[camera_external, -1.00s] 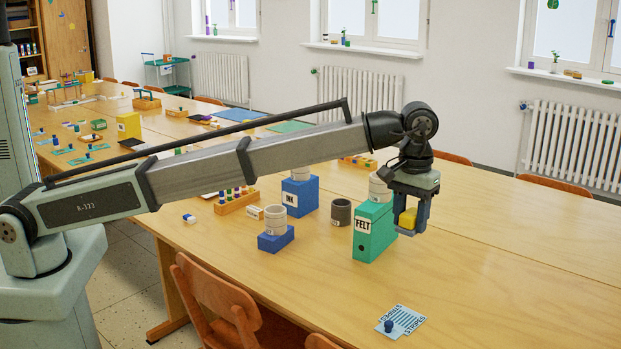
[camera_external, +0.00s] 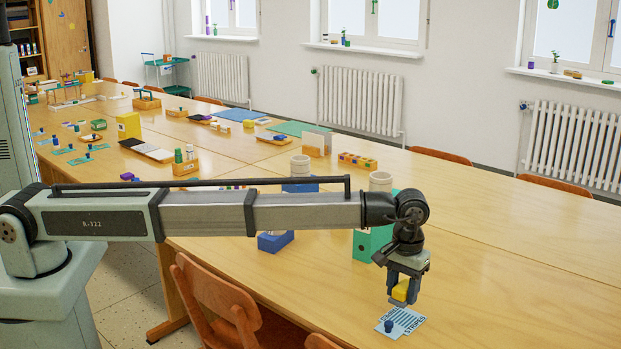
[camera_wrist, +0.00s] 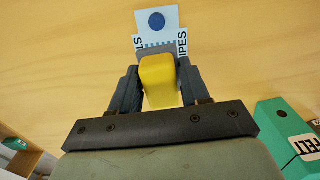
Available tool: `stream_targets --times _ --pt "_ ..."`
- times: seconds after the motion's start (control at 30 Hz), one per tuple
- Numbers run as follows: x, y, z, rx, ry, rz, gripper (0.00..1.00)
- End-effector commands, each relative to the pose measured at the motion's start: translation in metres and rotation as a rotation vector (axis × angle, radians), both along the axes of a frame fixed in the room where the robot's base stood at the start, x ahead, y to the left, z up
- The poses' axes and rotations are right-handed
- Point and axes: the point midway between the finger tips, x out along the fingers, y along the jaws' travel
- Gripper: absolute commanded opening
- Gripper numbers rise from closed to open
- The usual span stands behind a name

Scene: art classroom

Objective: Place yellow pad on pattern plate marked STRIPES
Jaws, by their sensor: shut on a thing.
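My gripper (camera_external: 401,292) is shut on the yellow pad (camera_external: 402,290). In the wrist view the pad (camera_wrist: 158,78) sits between the two dark fingers. The pale blue plate marked STRIPES (camera_external: 408,319) lies on the table near its front edge, with dark stripes and a dark blue knob (camera_external: 388,326) at its left end. The held pad is above the back part of this plate; the exact gap is hard to tell. In the wrist view the plate (camera_wrist: 172,20) shows just beyond the pad, partly hidden by the pad and fingers.
Orange chairs (camera_external: 215,300) line the front edge. The table to the right is clear.

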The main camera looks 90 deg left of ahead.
Motion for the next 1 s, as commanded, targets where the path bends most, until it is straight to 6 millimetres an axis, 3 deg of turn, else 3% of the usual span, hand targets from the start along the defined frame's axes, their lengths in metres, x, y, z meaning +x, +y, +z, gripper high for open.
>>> stream_targets --times 0.1,0.53,0.97,1.0 --pt "-0.001 0.000 -0.019 0.001 0.002 0.000 0.16" --pt "0.000 0.000 -0.060 0.000 0.001 0.000 0.16" --pt "0.000 0.000 -0.066 0.000 0.001 0.000 0.16" --pt "0.000 0.000 -0.066 0.000 0.000 0.000 0.48"
